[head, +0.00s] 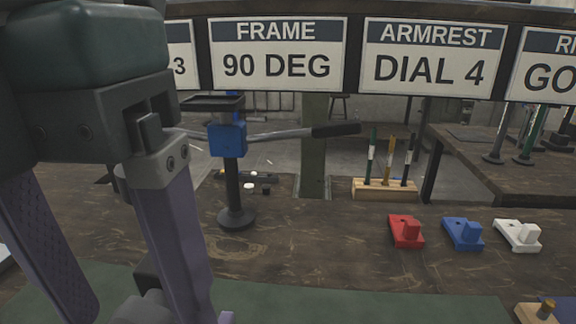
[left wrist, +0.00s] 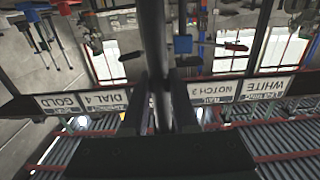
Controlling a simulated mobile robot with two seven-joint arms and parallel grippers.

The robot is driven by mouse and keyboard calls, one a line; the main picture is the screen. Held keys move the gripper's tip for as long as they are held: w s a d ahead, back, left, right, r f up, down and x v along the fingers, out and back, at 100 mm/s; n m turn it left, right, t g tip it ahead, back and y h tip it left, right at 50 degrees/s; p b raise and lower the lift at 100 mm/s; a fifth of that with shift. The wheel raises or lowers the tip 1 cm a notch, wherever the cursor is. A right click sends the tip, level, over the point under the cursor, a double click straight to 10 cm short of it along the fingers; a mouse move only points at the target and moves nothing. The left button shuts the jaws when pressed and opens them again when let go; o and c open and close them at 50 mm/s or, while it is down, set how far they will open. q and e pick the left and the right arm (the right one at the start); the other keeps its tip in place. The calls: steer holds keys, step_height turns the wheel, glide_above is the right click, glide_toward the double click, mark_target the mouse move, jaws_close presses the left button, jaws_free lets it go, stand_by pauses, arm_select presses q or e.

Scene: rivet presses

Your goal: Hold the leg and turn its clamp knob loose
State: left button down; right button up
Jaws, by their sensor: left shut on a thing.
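My left gripper (head: 140,308) fills the left of the head view, its fingers pointing down. In the left wrist view, it (left wrist: 164,105) is shut on a dark upright bar, which looks like the leg (left wrist: 154,45). In the head view, grey and black parts (head: 146,290) show between the fingers near the bottom edge; I cannot tell whether they belong to the leg. The clamp knob cannot be made out. My right gripper is not in view.
A black-post stand with a blue block (head: 228,140) and a long handle stands on the wooden bench. Red (head: 406,231), blue (head: 463,233) and white (head: 517,234) blocks sit at right. A wooden rack (head: 385,190) holds upright rods. A green mat (head: 350,305) lies in front.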

mark_target(128, 308)
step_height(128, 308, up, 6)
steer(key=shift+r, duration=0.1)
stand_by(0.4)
